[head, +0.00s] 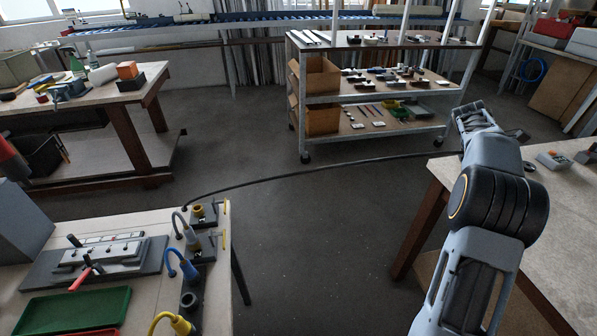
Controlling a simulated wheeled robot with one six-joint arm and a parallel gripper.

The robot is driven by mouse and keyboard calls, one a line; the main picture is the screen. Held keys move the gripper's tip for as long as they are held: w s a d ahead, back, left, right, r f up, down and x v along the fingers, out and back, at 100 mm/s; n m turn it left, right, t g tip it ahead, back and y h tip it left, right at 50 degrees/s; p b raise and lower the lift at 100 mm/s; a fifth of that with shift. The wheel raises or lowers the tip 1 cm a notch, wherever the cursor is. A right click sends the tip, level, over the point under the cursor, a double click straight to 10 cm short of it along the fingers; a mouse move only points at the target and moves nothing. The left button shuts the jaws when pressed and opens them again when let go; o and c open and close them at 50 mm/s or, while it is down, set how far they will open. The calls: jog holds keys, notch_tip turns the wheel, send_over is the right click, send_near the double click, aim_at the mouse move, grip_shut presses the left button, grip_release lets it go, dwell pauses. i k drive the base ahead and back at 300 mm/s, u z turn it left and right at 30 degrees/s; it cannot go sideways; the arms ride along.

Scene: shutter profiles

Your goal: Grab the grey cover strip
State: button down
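I cannot pick out the grey cover strip for sure. Pale long strips (312,37) lie on the left end of the trolley's top shelf, too small to tell apart. A fixture (103,254) with a grey profile-like block and a red-handled clamp sits on the near left bench. My arm rises at the right, over the right bench's edge. Its far end, with a small dark part that may be my gripper (517,134), is partly hidden behind the arm. I cannot see the fingers clearly or anything held in them.
A three-shelf trolley (374,98) with small parts and cardboard boxes stands ahead. A black cable (310,173) spans from the near left bench (215,315) toward the right bench (560,220). Another bench (110,93) is at the left. Open floor lies between.

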aim_at(99, 255)
jog(key=i, duration=2.25)
jog(key=u, duration=4.8)
